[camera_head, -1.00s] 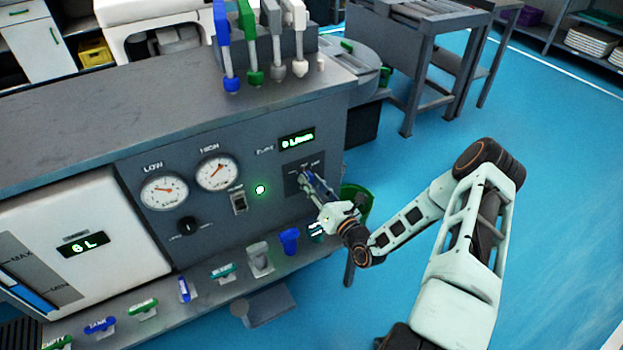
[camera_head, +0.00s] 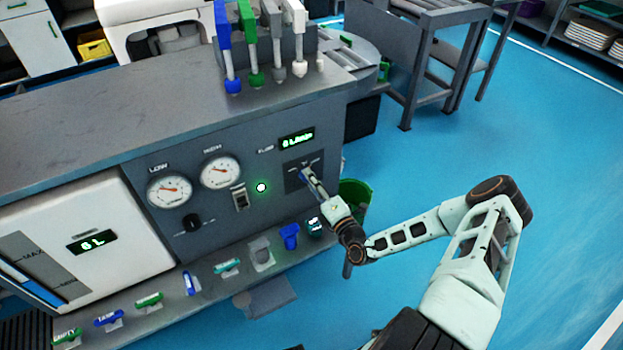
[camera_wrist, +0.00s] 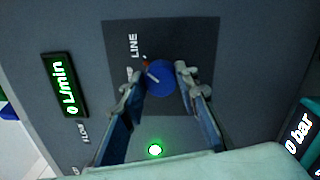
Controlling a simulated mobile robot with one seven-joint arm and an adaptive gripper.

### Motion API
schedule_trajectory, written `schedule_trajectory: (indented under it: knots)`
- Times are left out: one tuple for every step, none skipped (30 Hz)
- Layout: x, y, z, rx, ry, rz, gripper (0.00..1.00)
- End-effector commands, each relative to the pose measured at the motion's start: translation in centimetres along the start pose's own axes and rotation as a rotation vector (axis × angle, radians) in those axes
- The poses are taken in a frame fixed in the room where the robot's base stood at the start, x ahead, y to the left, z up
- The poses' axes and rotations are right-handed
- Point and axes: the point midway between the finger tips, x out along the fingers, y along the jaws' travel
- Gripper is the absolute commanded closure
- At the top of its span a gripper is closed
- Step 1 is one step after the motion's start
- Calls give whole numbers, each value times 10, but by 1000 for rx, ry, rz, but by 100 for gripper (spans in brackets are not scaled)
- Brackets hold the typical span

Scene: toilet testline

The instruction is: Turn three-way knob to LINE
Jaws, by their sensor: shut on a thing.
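The three-way knob (camera_wrist: 161,78) is a round blue knob with a white mark, on a dark square plate (camera_wrist: 190,35) in the wrist view. The word LINE (camera_wrist: 133,45) is printed beside it; another label is partly hidden by a finger. The white mark points toward the label side, but I cannot tell exactly which label it meets. My gripper (camera_wrist: 158,80) has one fingertip on each side of the knob and is shut on it. In the head view my gripper (camera_head: 306,176) reaches the plate at the panel's right and mostly hides the knob.
A flow display (camera_head: 297,139) is above the knob plate. Two gauges (camera_head: 220,172), a switch (camera_head: 241,199) and a lit green lamp (camera_head: 261,187) are to its left. Coloured handles (camera_head: 289,235) line the ledge below. A green bin (camera_head: 355,195) stands behind my wrist.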

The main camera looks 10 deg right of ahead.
Motion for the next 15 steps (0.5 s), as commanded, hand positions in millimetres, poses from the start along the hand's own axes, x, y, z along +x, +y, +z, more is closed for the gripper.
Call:
schedule_trajectory:
  knots:
    - [-1, 0, -1, 29, 0, -3, 96]
    - [-1, 0, -1, 45, -1, -3, 96]
    - [-1, 0, -1, 64, -2, -3, 96]
    - [-1, 0, -1, 78, -2, -3, 96]
    - [-1, -1, -1, 90, -3, -3, 96]
    - [-1, -1, -1, 105, -3, -4, 96]
    - [-1, -1, -1, 115, -4, -4, 96]
    - [-1, -1, -2, 123, -4, -4, 96]
    - [-1, -1, -2, 133, -4, -5, 96]
    - [-1, -1, -2, 139, -4, -5, 96]
    - [-1, -1, -2, 145, -5, -5, 96]
    - [-1, -1, -2, 151, -5, -5, 96]
    - [-1, -1, -2, 154, -5, -5, 96]
    - [-1, -2, -2, 156, -5, -5, 96]
    - [-1, -2, -2, 159, -5, -5, 96]
